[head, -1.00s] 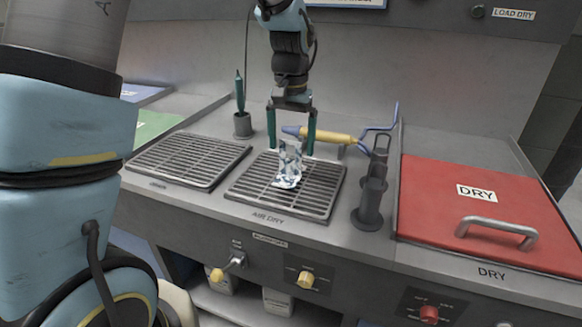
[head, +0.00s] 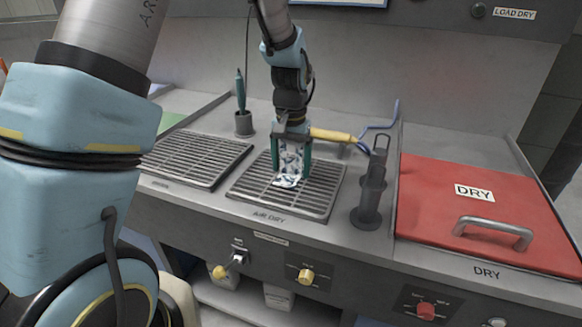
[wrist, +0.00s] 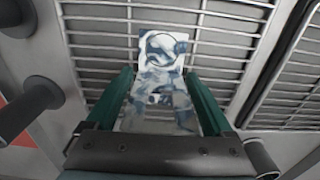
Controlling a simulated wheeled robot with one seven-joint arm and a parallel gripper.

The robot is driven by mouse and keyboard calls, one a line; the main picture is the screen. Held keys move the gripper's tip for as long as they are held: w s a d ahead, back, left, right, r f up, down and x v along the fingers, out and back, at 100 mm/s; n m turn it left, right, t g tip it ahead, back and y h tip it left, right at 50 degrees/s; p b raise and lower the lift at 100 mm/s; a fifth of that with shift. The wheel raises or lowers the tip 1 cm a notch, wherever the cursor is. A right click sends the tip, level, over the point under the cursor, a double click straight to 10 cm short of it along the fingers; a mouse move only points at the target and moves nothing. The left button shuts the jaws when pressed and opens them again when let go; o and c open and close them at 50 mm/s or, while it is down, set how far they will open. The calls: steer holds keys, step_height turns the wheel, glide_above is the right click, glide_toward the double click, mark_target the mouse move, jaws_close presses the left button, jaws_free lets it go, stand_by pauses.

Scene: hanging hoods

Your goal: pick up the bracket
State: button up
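The bracket (head: 289,163) has a blue-and-white mottled surface and stands on the AIR DRY grate (head: 322,193), with a flat foot toward the front. In the wrist view the bracket (wrist: 160,85) lies between the two green fingers, its foot with a round hole at the far end. My gripper (head: 291,172) is lowered over it, one finger on each side. In the wrist view my gripper (wrist: 158,90) is open, with a gap showing between the fingers and the bracket's far part. Contact near the palm cannot be told.
A second grate (head: 195,158) lies to the left. A dark stand (head: 370,195) is close on the right, before the red DRY lid (head: 470,215). A yellow-handled tool (head: 332,135) with a blue hose lies behind my gripper. A pen-like tool (head: 240,95) stands in a cup behind left.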

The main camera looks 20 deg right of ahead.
jaws_close()
stand_by(0.5)
